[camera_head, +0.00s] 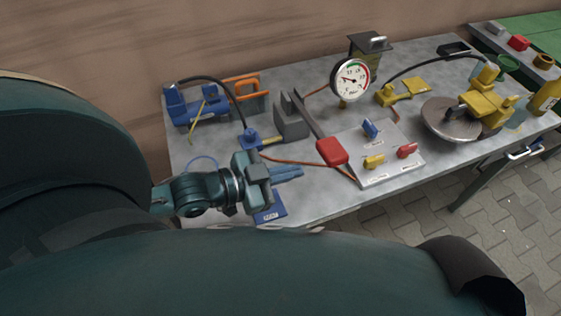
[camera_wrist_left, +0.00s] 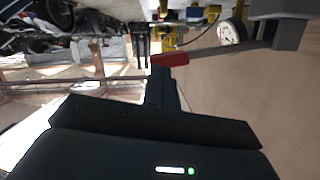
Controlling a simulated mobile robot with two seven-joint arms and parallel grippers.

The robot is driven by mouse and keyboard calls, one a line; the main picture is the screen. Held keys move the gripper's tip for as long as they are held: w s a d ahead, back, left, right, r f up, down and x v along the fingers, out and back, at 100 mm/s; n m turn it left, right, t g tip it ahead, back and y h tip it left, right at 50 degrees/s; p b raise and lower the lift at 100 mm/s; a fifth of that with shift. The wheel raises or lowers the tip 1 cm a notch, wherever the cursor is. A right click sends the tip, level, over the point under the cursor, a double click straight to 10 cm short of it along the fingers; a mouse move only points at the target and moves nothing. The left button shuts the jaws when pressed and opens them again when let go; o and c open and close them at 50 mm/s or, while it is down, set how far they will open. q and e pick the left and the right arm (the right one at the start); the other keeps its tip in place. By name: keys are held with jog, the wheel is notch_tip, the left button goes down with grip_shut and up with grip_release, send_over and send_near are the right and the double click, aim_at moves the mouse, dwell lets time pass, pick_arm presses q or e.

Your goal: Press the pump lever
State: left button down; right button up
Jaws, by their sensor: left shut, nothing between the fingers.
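The pump lever is a grey bar with a red grip (camera_head: 332,151). It slopes from the grey pump block (camera_head: 291,124) toward the front right, its grip above the table beside a light panel. My left gripper (camera_head: 290,174) is shut and empty, to the left of the red grip and a little nearer the front, fingers pointing right. In the left wrist view, which looks upside down, the red grip (camera_wrist_left: 170,59) appears just beyond my dark fingers (camera_wrist_left: 161,88). I cannot tell whether they touch; the head view shows a gap. My right gripper is not in view.
A pressure gauge (camera_head: 350,79) stands behind the light panel (camera_head: 385,176) with blue, yellow and red valve handles. Blue clamps (camera_head: 195,106), an orange frame (camera_head: 247,88), hoses and a round disc (camera_head: 452,117) are around the metal table. A blue plate (camera_head: 271,209) lies below my gripper.

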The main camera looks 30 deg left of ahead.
pick_arm(q)
jog(key=shift+v, duration=0.95)
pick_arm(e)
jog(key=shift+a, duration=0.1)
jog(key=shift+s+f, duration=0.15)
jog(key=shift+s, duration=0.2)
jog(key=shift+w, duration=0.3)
pick_arm(q)
jog(key=shift+a, duration=0.1)
